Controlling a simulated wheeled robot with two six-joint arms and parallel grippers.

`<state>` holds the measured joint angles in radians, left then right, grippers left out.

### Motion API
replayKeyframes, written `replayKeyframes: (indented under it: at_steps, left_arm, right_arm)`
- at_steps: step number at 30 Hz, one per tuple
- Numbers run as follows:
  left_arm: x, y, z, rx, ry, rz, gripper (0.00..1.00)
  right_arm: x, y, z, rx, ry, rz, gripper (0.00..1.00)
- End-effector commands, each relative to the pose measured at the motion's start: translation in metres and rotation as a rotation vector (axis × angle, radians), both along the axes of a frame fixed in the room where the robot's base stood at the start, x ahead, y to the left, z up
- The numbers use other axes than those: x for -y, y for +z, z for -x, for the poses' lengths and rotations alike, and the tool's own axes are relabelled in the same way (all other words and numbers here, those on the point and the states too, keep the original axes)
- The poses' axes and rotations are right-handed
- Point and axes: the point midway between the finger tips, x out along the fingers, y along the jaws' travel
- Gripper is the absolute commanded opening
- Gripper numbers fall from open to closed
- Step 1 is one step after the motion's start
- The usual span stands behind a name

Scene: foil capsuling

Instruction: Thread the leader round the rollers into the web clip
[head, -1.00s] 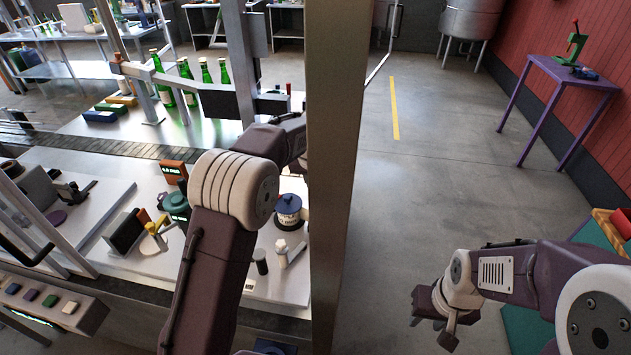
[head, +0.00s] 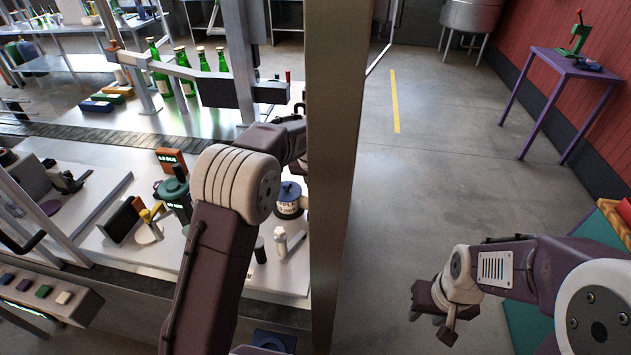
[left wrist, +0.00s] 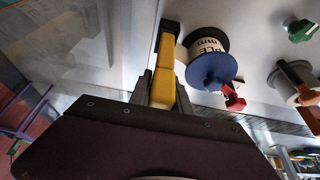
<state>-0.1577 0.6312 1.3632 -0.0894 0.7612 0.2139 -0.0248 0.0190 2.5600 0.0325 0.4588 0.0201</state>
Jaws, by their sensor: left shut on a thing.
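In the left wrist view my left gripper (left wrist: 163,92) is shut on a yellow bar (left wrist: 165,62) with a dark far end. A spool with a blue flange (left wrist: 210,70) and a printed white label stands just beside the bar; a red piece (left wrist: 233,97) is at its edge. In the head view the blue-topped spool (head: 289,189) stands on the white bench, and my left gripper is hidden. My right gripper (head: 431,322) hangs over the floor, away from the bench; its finger gap is unclear. I cannot clearly pick out the leader, rollers or web clip.
A tall post (head: 330,180) divides the bench from the open floor. On the bench are a green-topped device (head: 172,190), an orange display (head: 170,158) and a yellow piece (head: 151,213) by a dark plate. Green bottles (head: 180,68) stand behind. A purple table (head: 580,70) stands right.

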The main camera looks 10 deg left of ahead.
Motion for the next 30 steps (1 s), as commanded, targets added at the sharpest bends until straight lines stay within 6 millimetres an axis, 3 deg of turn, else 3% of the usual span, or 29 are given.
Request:
replayKeyframes:
  at_steps: [5,30]
  left_arm:
    - [0.001,-0.001,0.003,0.001,0.000,0.000,0.00]
    - [0.012,-0.001,0.075,0.002,-0.001,0.000,0.00]
  right_arm:
    - [0.000,-0.004,0.000,0.000,0.000,0.000,0.38]
    - [0.000,-0.051,0.000,0.000,0.000,0.000,0.38]
